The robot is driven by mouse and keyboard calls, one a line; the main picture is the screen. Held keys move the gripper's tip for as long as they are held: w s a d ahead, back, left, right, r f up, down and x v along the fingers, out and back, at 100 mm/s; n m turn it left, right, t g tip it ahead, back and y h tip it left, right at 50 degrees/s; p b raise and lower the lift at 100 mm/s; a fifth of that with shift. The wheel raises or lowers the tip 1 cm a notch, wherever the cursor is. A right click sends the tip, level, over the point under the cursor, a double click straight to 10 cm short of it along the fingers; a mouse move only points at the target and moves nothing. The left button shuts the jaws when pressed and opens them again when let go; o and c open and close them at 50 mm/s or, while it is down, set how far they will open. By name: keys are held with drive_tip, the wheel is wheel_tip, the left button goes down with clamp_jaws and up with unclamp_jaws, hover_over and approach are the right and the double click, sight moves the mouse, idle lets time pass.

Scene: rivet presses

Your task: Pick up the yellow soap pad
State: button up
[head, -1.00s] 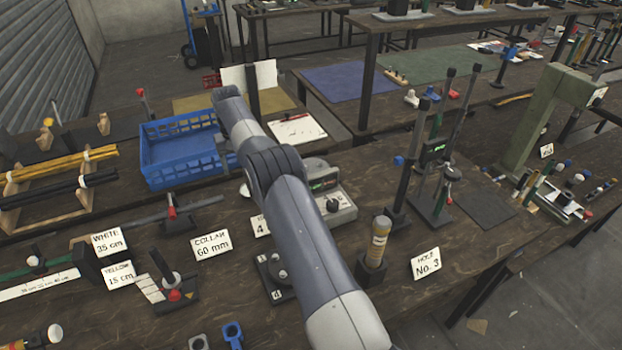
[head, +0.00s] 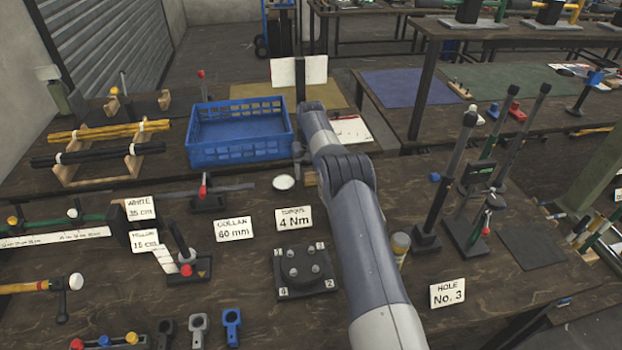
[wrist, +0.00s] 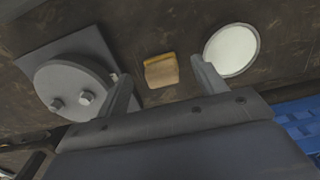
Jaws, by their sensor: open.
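The yellow soap pad (wrist: 161,73) is a small tan block with a yellow edge, lying on the dark wooden bench. In the wrist view it shows between the two fingers of my gripper (wrist: 161,77), with clear space on both sides. The fingers are apart and empty; I cannot tell their height above it. In the head view a small part of the pad (head: 310,178) shows just left of my arm. My gripper (head: 300,155) is partly hidden there.
A white round disc (wrist: 232,50) lies right beside the pad in the wrist view. A grey round fixture with bolts (wrist: 75,86) stands on its other side. A blue crate (head: 238,150) stands behind. A bolted plate (head: 303,271) and label cards, including TORQUE (head: 294,219), are in front.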

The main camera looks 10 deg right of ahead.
sight(311, 176)
wheel_tip(311, 176, down, 3)
drive_tip(key=shift+f, duration=0.15)
